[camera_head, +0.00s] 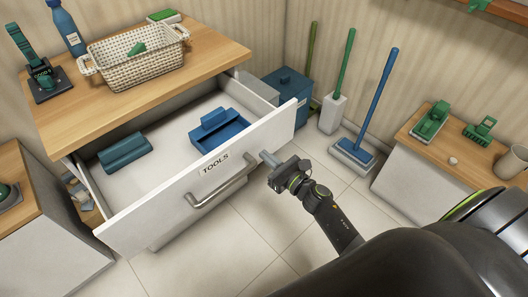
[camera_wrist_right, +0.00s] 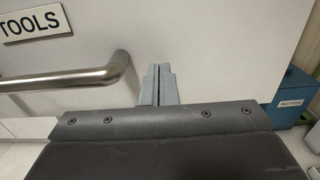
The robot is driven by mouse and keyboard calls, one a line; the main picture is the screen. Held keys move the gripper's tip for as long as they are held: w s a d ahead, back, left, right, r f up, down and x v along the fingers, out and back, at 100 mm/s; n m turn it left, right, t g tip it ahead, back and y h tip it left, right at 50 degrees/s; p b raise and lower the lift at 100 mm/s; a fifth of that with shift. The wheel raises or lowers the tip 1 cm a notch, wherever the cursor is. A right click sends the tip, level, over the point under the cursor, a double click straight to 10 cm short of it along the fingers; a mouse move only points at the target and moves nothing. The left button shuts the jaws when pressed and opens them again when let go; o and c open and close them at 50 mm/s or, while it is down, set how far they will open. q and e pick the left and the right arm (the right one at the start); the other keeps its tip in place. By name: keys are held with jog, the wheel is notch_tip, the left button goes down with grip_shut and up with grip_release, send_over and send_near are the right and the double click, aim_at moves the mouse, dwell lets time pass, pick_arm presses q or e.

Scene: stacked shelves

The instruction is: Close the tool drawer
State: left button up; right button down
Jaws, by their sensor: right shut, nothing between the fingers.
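The tool drawer (camera_head: 215,184) is pulled far out of the wooden-topped cabinet. Its white front carries a TOOLS label (camera_head: 215,163) and a metal bar handle (camera_head: 223,187). Inside lie a blue case (camera_head: 124,152) and an open-topped blue box (camera_head: 219,131). My right gripper (camera_head: 266,158) is shut and empty, right of the handle and close to the drawer front. In the right wrist view its fingers (camera_wrist_right: 158,84) point at the white front (camera_wrist_right: 215,50), just right of the handle's end (camera_wrist_right: 122,68); I cannot tell whether they touch it. My left gripper is not in view.
A wicker basket (camera_head: 135,61) and a blue bottle (camera_head: 66,28) stand on the cabinet top (camera_head: 90,115). A blue recycle bin (camera_head: 287,91), brushes and a blue broom (camera_head: 357,155) stand behind. A low cabinet (camera_head: 424,192) is at right. Tiled floor (camera_head: 255,235) is clear before the drawer.

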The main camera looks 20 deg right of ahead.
jog(key=shift+x, duration=0.9)
